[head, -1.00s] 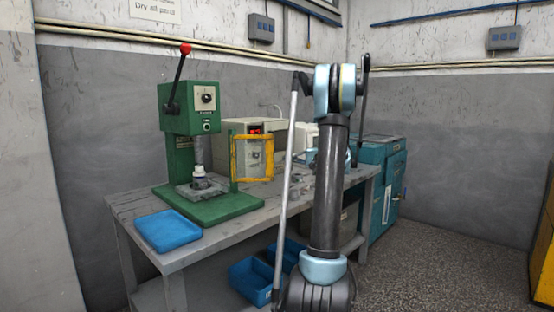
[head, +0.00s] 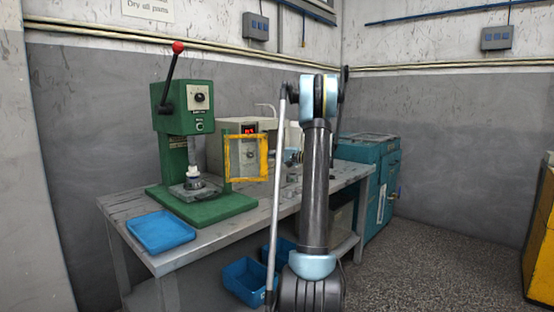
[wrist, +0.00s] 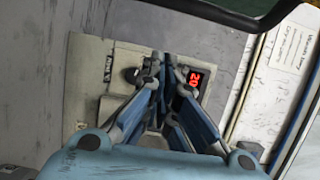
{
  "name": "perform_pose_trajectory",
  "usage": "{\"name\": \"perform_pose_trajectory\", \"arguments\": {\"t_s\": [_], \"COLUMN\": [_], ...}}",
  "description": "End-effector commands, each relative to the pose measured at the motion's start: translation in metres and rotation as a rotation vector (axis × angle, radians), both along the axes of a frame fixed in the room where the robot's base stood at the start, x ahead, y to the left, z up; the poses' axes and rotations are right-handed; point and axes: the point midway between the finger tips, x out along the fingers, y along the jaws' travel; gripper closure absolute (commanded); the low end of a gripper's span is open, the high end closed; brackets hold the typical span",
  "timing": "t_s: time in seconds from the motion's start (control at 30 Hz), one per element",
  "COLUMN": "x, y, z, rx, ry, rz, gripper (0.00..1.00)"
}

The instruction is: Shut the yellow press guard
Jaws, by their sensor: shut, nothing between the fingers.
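The yellow press guard (head: 264,158) is a framed clear panel, swung open at the right side of the green press (head: 184,110). It stands out from the press above the bench. My gripper (wrist: 165,62) shows in the wrist view with its blue-grey fingers together and nothing between them. Behind the fingers in that view is a beige unit with a red lit display (wrist: 195,80). The guard is not clearly seen in the wrist view.
The press stands on a grey bench (head: 215,232) with a blue tray (head: 160,231) at its front left. The beige unit (head: 215,152) is behind the guard. A blue bin (head: 245,280) is under the bench. A teal cabinet (head: 372,170) stands to the right.

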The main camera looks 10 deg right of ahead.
Motion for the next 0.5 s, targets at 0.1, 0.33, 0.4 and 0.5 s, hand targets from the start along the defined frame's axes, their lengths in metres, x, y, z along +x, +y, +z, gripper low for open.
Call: {"name": "perform_pose_trajectory", "arguments": {"t_s": [0.1, 0.33, 0.4, 0.5], "x": [-0.02, -0.037, -0.038, -0.039], "y": [0.003, 0.007, 0.007, 0.008], "z": [0.0, 0.0, 0.0, 0.0], "rx": [0.0, -0.001, -0.001, -0.001], "ry": [0.0, 0.001, 0.001, 0.001], "rz": [-0.002, -0.002, -0.002, -0.002], "gripper": [1.0, 1.0, 1.0, 1.0]}}
